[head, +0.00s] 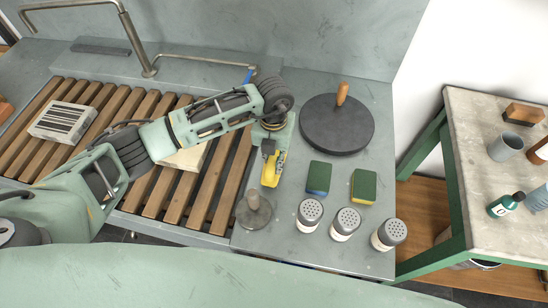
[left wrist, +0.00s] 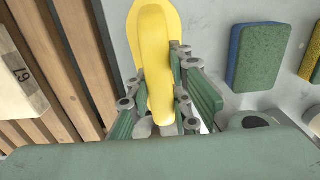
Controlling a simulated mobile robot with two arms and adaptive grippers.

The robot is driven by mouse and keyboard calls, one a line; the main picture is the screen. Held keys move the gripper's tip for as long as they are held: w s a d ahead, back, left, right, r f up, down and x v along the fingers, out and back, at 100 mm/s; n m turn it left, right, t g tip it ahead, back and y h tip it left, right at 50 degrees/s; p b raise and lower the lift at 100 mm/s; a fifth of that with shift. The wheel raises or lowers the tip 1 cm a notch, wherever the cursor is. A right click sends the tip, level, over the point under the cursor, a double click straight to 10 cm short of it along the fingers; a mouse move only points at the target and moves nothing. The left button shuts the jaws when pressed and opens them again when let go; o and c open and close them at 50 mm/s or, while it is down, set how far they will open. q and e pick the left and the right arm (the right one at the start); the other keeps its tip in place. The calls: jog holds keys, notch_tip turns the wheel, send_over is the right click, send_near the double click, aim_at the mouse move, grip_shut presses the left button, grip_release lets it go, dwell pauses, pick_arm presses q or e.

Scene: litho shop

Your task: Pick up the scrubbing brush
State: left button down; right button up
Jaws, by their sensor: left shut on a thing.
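The scrubbing brush (head: 269,173) has a yellow body and handle and lies near the left edge of the grey counter, beside the wooden slats. My left gripper (head: 272,149) is over its far part, with the arm reaching in from the left. In the left wrist view the yellow brush (left wrist: 155,60) runs between the green finger pads of my left gripper (left wrist: 162,95), which is shut on its handle. The brush is at or close to the counter; I cannot tell whether it touches. Its bristles are hidden. My right gripper is not in view.
Right of the brush are two green sponges (head: 318,177) (head: 363,186), several shakers (head: 345,224) and a dark round disc (head: 337,124) with a wooden handle. A grey knobbed weight (head: 253,211) stands just in front. Wooden slats (head: 205,190) lie left, with a stone block (head: 62,122).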

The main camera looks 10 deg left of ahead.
pick_arm(q)
jog(key=shift+w+r+b, duration=0.1)
jog(key=shift+r+b, duration=0.2)
jog(key=shift+r, duration=0.25)
notch_tip(320, 180, up, 3)
jog(key=shift+f+b, duration=0.15)
jog(key=shift+b, duration=0.55)
jog(key=w+d+r+b, duration=0.4)
jog(key=d+r, duration=0.3)
jog(key=d, duration=0.3)
jog(key=shift+w, duration=0.75)
jog(key=shift+d, duration=0.1)
jog(key=c, duration=2.2)
grip_release()
grip_shut()
